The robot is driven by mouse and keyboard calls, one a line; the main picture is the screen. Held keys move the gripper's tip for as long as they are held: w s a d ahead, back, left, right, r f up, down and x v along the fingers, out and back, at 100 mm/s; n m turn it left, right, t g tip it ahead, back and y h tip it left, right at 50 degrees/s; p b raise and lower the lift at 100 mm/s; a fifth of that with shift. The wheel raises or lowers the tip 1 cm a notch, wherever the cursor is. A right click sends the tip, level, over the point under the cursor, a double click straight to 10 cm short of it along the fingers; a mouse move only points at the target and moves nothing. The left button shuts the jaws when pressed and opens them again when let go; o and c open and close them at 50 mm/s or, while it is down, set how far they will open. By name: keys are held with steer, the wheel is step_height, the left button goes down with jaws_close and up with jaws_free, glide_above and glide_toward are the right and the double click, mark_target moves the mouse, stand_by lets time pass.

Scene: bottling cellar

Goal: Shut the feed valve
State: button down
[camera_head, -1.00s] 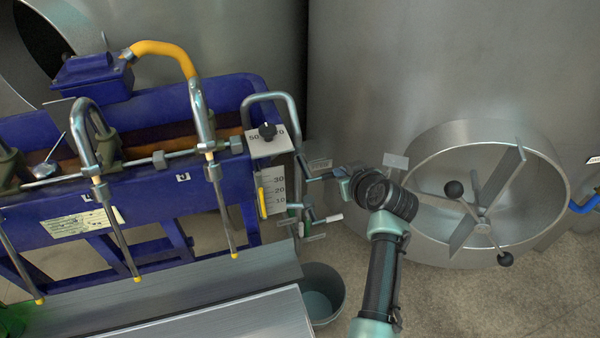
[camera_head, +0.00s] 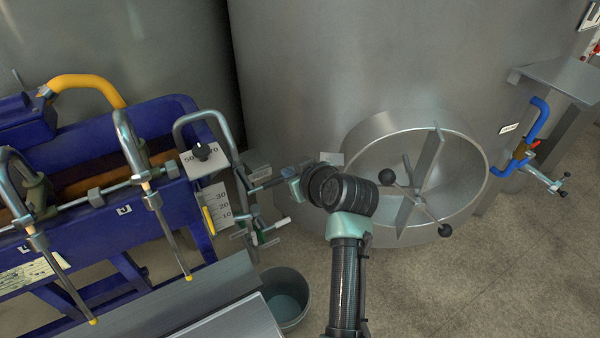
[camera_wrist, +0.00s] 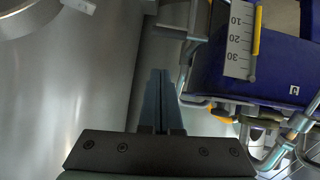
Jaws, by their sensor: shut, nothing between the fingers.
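Which valve is the feed valve I cannot tell, as no label is readable. One small valve with a white-tipped lever (camera_head: 276,224) sits on the pipework at the right end of the blue filler. Another, with a red and orange part (camera_head: 520,152), is on the blue pipe at the tank's right. My gripper (camera_head: 253,189) is shut and empty, pointing left just above the first valve; whether it touches anything there I cannot tell. In the wrist view my closed fingers (camera_wrist: 160,74) point up the picture, with pipework beside them.
A grey bucket (camera_head: 285,300) stands on the floor below. The round tank hatch (camera_head: 470,150) with black-knobbed handles is right of my wrist. Floor at lower right is clear.

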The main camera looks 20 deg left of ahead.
steer(key=shift+v, duration=2.25)
steer(key=shift+w+d, duration=0.15)
steer(key=d+r+m+t+h+p, duration=0.1)
steer(key=d+r+m+t, duration=0.3)
steer(key=r, duration=0.9)
steer(key=d+r+t+h+p, duration=0.1)
steer(key=d+r+t, duration=0.3)
steer(key=r, duration=1)
steer(key=s+d+r+m+t+h+p, duration=0.1)
steer(key=s+d+r+m+t+h, duration=0.2)
steer(key=r, duration=0.9)
steer(key=s+d+r+m+t+h+p, duration=0.1)
steer(key=s+d+r+m+t+h, duration=0.2)
steer(key=s+d+r+t, duration=0.3)
steer(key=s+r+m+t, duration=0.1)
steer(key=s+r+t, duration=0.2)
steer(key=s+r, duration=0.3)
steer(key=shift+s+d+r, duration=0.15)
steer(key=shift+s+r, duration=0.05)
steer(key=shift+s, duration=0.85)
